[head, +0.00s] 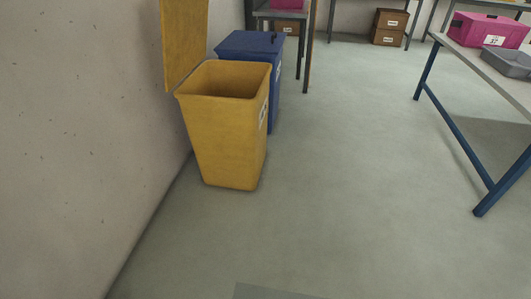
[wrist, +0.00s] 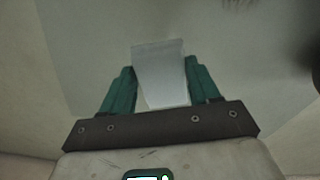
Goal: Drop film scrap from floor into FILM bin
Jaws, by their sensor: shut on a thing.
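My gripper (wrist: 159,66) shows in the wrist view, its two teal fingers shut on a pale, translucent film scrap (wrist: 160,84). The scrap stands up between the fingers and its upper edge reaches past the tips. In the head view a yellow bin (head: 228,135) stands by the left wall with its lid (head: 185,42) raised and its mouth open. A white label on its right side is too slanted to read. Neither my gripper nor the scrap shows in the head view, so their place relative to the bin cannot be told.
A blue bin (head: 252,43) with its lid down stands just behind the yellow one. A table with blue legs (head: 455,123) at the right bears a pink box (head: 487,30) and a grey tray (head: 508,62). Brown boxes (head: 389,27) stand at the back. The middle floor is clear.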

